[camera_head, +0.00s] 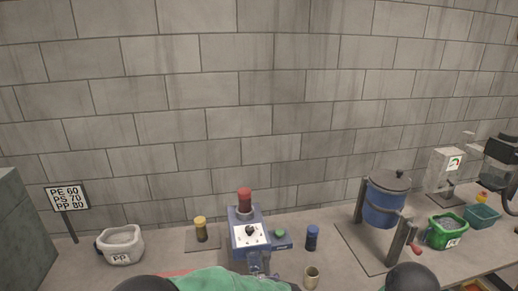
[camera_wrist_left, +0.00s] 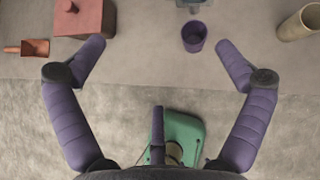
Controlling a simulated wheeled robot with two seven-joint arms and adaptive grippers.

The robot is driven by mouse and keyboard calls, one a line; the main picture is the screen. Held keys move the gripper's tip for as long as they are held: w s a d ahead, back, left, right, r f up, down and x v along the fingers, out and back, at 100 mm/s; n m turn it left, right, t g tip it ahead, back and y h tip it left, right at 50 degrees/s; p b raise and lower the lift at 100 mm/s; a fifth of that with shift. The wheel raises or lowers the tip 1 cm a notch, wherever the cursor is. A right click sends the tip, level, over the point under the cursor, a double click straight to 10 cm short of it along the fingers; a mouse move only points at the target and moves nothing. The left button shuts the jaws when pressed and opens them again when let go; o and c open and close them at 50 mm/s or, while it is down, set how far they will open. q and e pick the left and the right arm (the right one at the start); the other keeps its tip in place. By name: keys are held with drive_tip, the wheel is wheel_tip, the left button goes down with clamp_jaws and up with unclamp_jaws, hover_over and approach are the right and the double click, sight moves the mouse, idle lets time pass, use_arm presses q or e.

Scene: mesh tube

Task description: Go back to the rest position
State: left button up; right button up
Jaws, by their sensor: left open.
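My left gripper (camera_wrist_left: 160,60) shows in the left wrist view. Its purple padded fingers are spread wide, with nothing between them. It hangs over the table's front edge (camera_wrist_left: 150,82), with the floor below. A small purple cup (camera_wrist_left: 194,37) stands on the table just beyond the fingertips, apart from them. My right gripper is not in view.
A beige cup (camera_wrist_left: 300,22), a red box (camera_wrist_left: 85,18) and an orange scoop (camera_wrist_left: 26,48) are nearby. A blue device with a red top (camera_head: 244,218), a blue lidded vessel (camera_head: 385,203), a white bag (camera_head: 121,246) and a green bag (camera_head: 446,231) stand along the wall.

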use_arm(q)
drive_tip(key=s+a+f+n+g+h+b, duration=0.2)
drive_tip(key=s+a+f+n, duration=0.1)
drive_tip(key=s+f+n, duration=0.5)
drive_tip(key=s+a+f+n+g+h+b, duration=0.3)
drive_tip(key=s+f+n, duration=0.5)
drive_tip(key=f+n, duration=0.4)
drive_tip(key=s+a+f+n+g+h+b, duration=0.2)
drive_tip(key=s+f+n, duration=0.6)
drive_tip(key=f, duration=0.9)
drive_tip(key=n+h+b, duration=0.1)
drive_tip(key=n, duration=0.2)
drive_tip(key=shift+s+a+g, duration=0.4)
